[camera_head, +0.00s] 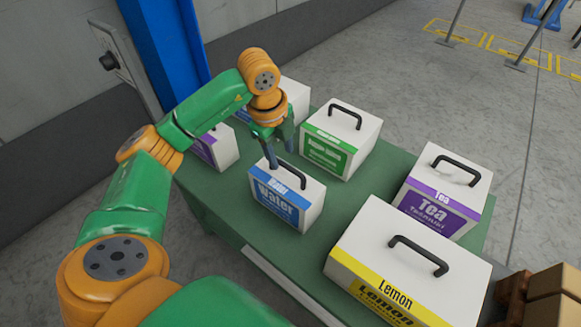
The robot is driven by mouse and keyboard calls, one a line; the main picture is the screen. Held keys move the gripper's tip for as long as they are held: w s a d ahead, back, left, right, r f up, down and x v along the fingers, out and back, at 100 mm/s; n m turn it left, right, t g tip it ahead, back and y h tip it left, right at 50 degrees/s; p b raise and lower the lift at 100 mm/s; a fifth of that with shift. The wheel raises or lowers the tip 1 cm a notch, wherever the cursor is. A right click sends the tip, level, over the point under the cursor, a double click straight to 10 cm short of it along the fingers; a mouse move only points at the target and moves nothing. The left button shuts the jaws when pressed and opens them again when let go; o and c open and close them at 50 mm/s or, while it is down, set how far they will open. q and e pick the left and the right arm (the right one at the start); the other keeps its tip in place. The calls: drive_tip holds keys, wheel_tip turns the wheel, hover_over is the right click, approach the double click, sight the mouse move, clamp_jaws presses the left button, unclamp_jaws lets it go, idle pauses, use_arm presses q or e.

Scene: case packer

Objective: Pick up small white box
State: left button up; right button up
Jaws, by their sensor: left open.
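Several white boxes with black handles stand on a green table. The small white box with the blue Water label (287,199) is near the table's front edge, upright, with its handle (291,173) on top. Another small white box with a purple label (219,149) stands at the left, partly hidden by my arm. My left gripper (280,156) is open, pointing down at the Water box's far left top edge, close to its handle. I cannot tell whether it touches the box. Nothing shows between its fingers. My right gripper is not in view.
A green-labelled box (328,150) stands behind the Water box, a purple Tea box (437,205) at the right, and a large yellow Lemon box (380,270) at the front right. A box (297,97) behind my gripper is partly hidden. Bare table (365,185) shows between the boxes.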

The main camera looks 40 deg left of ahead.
sight(288, 166)
use_arm(q)
drive_tip(key=f, duration=0.2)
drive_tip(key=w+f, duration=0.1)
drive_tip(key=f, duration=0.1)
drive_tip(key=d+f, duration=0.1)
drive_tip(key=f, duration=0.1)
drive_tip(key=shift+w+f+p, duration=0.1)
drive_tip(key=shift+w+p, duration=0.1)
drive_tip(key=shift+p, duration=0.15)
drive_tip(key=shift+s+d, duration=0.1)
clamp_jaws()
idle(0.8)
